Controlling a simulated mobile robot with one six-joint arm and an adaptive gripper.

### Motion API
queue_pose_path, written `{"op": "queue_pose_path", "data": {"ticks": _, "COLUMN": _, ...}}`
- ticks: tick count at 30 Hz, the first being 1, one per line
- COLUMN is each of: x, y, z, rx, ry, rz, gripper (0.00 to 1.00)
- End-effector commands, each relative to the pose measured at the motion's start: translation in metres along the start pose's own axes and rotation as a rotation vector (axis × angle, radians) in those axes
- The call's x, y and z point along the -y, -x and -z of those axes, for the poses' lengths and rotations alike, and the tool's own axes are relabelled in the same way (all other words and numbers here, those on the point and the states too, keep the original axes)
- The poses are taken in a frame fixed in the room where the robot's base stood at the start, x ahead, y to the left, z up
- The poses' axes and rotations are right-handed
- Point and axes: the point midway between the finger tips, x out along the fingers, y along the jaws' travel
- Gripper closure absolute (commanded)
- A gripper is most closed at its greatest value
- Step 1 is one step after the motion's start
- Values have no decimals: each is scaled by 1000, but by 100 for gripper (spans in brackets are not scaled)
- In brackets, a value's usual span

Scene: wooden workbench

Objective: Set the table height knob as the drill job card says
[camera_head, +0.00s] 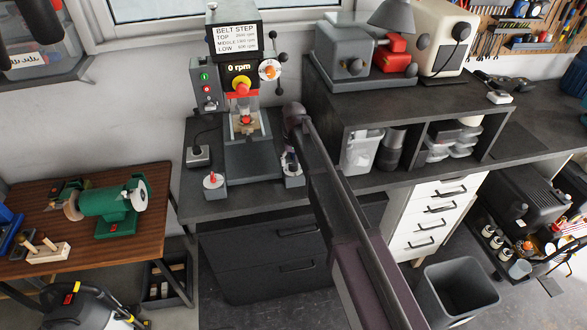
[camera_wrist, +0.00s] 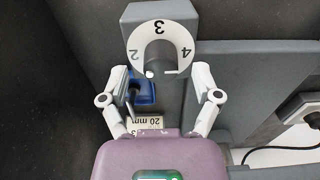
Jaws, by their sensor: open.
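In the wrist view a white dial ring (camera_wrist: 158,26) carries the numbers 2, 3 and 4, with 3 at the top. A grey centre with a small white mark lies inside it, which may be the table height knob. My gripper (camera_wrist: 160,75) is open, its pale fingers on either side below the ring; I cannot tell whether they touch anything. In the head view my gripper (camera_head: 291,165) is over a small dial box (camera_head: 293,181) right of the drill press base (camera_head: 250,160). A card reading 20 mm (camera_wrist: 145,122) is upside down by my gripper; I cannot identify the drill job card.
A belt step sign (camera_head: 236,38) and a 0 rpm display (camera_head: 239,67) are on the drill press. A box with a red knob (camera_head: 214,184) stands to the left. A blue part (camera_wrist: 142,86) is beside the left finger.

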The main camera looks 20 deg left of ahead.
Motion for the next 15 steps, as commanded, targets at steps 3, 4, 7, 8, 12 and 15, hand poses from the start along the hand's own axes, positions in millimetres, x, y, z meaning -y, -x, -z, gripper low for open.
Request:
{"op": "queue_pose_path", "data": {"ticks": 3, "x": 0, "y": -10, "z": 0, "rx": 0, "ry": 0, "rz": 0, "gripper": 19}}
{"op": "queue_pose_path", "data": {"ticks": 4, "x": 0, "y": -11, "z": 0, "rx": 0, "ry": 0, "rz": 0, "gripper": 19}}
{"op": "queue_pose_path", "data": {"ticks": 7, "x": 0, "y": -14, "z": 0, "rx": 0, "ry": 0, "rz": 0, "gripper": 19}}
{"op": "queue_pose_path", "data": {"ticks": 8, "x": 0, "y": -14, "z": 0, "rx": 0, "ry": 0, "rz": 0, "gripper": 19}}
{"op": "queue_pose_path", "data": {"ticks": 12, "x": 0, "y": -15, "z": 0, "rx": 0, "ry": 0, "rz": 0, "gripper": 19}}
{"op": "queue_pose_path", "data": {"ticks": 15, "x": 0, "y": -15, "z": 0, "rx": 0, "ry": 0, "rz": 0, "gripper": 19}}
